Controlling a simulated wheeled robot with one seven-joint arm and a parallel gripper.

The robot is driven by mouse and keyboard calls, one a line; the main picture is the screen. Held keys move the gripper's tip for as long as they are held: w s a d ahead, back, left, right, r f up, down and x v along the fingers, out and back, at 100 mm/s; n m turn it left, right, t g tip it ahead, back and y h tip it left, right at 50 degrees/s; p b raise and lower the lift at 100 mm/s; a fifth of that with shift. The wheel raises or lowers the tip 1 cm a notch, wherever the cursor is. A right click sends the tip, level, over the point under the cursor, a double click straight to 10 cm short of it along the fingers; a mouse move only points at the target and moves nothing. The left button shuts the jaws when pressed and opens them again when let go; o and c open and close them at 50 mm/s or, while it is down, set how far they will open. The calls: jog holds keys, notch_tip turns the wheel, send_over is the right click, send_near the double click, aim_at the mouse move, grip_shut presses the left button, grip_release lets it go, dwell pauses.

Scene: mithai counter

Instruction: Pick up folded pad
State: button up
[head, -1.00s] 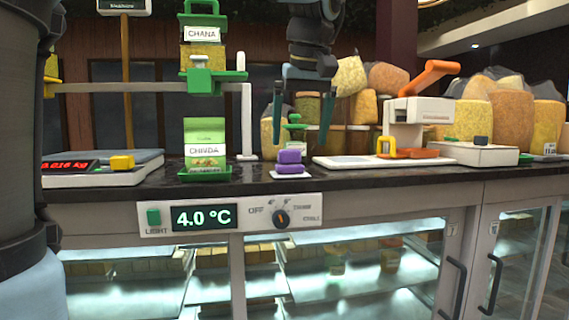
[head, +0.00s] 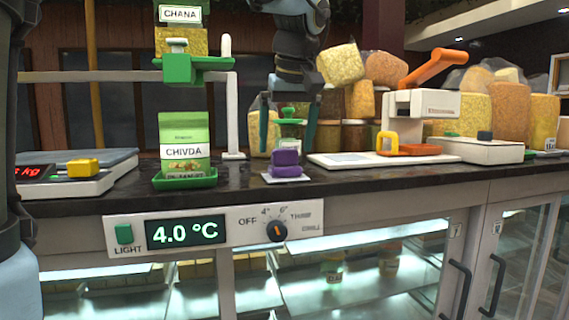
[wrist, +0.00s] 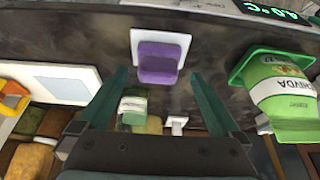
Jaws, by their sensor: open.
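The folded pad is a purple, layered block (head: 286,163) on a small white plate (head: 270,179) near the counter's front edge. In the wrist view the purple pad (wrist: 158,63) lies on its white plate (wrist: 184,43), ahead of my fingertips and roughly midway between them. My gripper (head: 288,150) points down above and around the pad's place in the head view, its two dark green fingers wide apart with nothing between them. It also shows in the wrist view (wrist: 160,85). I cannot tell the exact gap between fingertips and pad.
A green Chivda packet (head: 184,140) stands in a green tray (head: 185,181) to the left. A green-lidded jar (head: 289,118) stands behind the pad. A white device with an orange lever (head: 420,105) is at right. A scale (head: 95,182) is far left.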

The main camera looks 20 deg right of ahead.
aim_at(286, 149)
jog(key=shift+p+x, duration=0.9)
jog(key=shift+x, duration=1.7)
jog(key=shift+d, duration=0.1)
jog(key=c, duration=1.2)
jog(key=shift+o, duration=0.2)
jog(key=shift+r, duration=0.15)
notch_tip(286, 149, up, 10)
jog(key=shift+f+b, duration=0.1)
jog(key=shift+b, duration=0.7)
